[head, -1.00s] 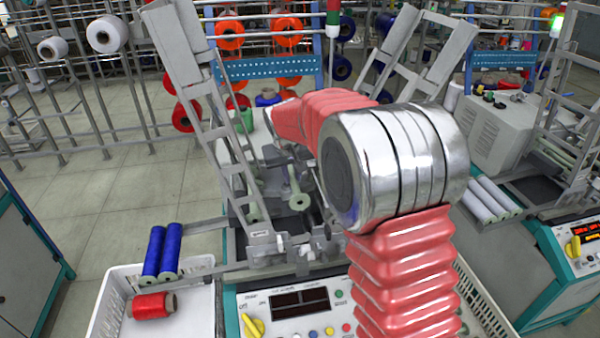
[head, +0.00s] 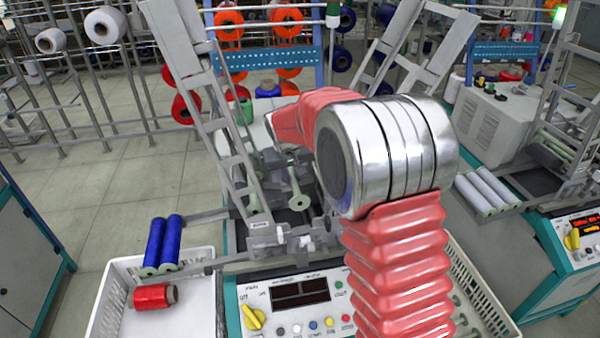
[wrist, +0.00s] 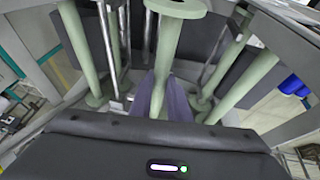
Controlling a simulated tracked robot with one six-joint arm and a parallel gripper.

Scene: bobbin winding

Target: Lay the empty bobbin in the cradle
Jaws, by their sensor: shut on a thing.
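In the wrist view, my gripper (wrist: 164,98) is shut on a pale green empty bobbin (wrist: 167,45). Its purple-grey fingers lie on either side of the bobbin's stem. The bobbin's wide flange is at the top of that view. Other pale green bobbins stand apart from it, at the left (wrist: 82,45) and right (wrist: 242,82). In the head view, my gripper is hidden behind my red-sleeved arm, over the winding machine (head: 265,235). A green bobbin (head: 297,203) shows within the machine; I cannot tell whether it is the held one. I cannot make out the cradle clearly.
Two blue bobbins (head: 155,242) lie at the left above a white crate (head: 195,308) holding a red bobbin (head: 152,296). A control panel (head: 290,305) is in front. Metal bars (wrist: 107,45) are close to the held bobbin.

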